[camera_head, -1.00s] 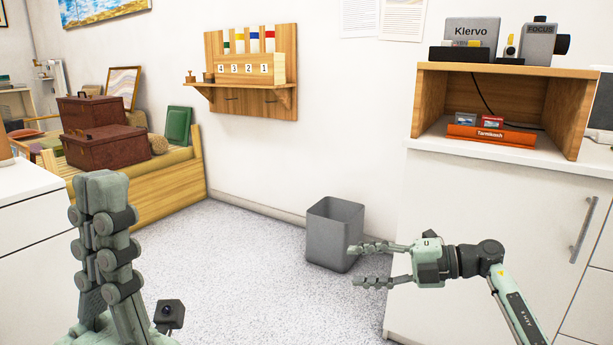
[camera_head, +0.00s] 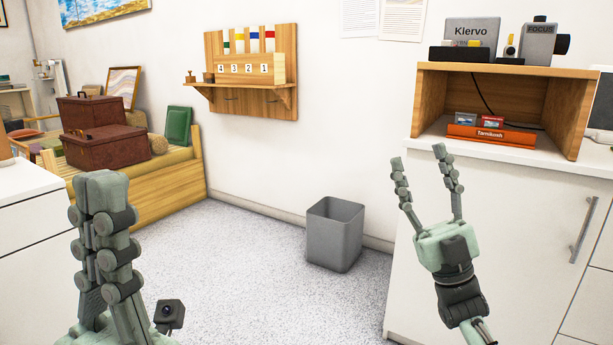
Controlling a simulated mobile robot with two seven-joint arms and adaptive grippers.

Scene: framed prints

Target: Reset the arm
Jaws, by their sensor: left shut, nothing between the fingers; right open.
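My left gripper (camera_head: 103,185) stands upright at the lower left, close to the camera. Its fingers are together with nothing between them. My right gripper (camera_head: 421,155) points up in front of the white cabinet at the right. Its two fingers are spread apart and empty.
A grey bin (camera_head: 335,234) stands on the floor by the wall. A wooden box shelf (camera_head: 428,105) sits on the white cabinet (camera_head: 520,215). Brown cases (camera_head: 103,148) rest on a wooden bench (camera_head: 165,190). A wooden rack (camera_head: 290,70) hangs on the wall. The middle floor is clear.

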